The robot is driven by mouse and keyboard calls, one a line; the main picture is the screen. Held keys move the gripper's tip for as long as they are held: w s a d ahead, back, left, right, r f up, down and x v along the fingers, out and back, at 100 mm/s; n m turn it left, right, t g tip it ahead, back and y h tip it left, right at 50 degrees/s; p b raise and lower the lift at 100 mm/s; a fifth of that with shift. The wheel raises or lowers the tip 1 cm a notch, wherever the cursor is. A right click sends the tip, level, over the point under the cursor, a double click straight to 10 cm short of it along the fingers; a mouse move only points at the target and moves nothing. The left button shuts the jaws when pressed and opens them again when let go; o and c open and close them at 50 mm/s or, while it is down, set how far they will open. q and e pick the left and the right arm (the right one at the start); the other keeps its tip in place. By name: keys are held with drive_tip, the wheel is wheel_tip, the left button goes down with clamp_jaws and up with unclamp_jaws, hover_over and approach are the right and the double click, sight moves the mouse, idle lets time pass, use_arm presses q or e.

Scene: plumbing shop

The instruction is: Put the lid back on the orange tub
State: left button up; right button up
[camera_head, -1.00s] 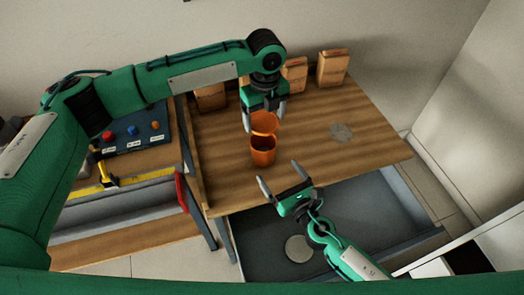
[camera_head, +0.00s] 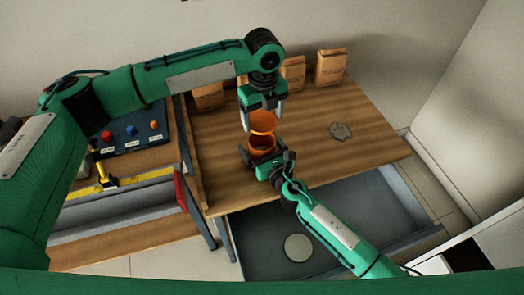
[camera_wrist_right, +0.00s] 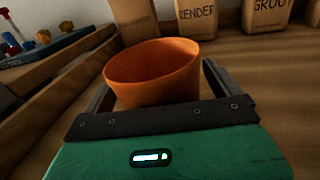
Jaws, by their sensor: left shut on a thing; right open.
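The orange tub (camera_head: 262,146) stands on the wooden table, its top open; in the right wrist view the tub (camera_wrist_right: 150,78) shows its rim and inner wall. The lid is not visible in the right wrist view. My right gripper (camera_head: 267,162) is open at the near side of the tub, one finger on each side of it. I cannot tell whether the fingers touch it.
Paper bags (camera_head: 330,66) stand along the table's back edge. A flat grey piece (camera_head: 340,131) lies on the clear right part of the table (camera_head: 365,155). At left is a panel with coloured knobs (camera_head: 130,132) and a yellow-handled tool (camera_head: 102,170). A pale disc (camera_head: 298,248) lies below the table.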

drive_tip(key=c, duration=1.5)
use_arm(q)
drive_tip(key=shift+f, duration=2.5)
use_arm(e)
drive_tip(key=shift+o, duration=0.2)
use_arm(q)
drive_tip(key=shift+f, duration=0.9)
drive_tip(key=shift+f, duration=0.6)
drive_tip(key=o, duration=0.9)
drive_tip(key=shift+o, duration=0.2)
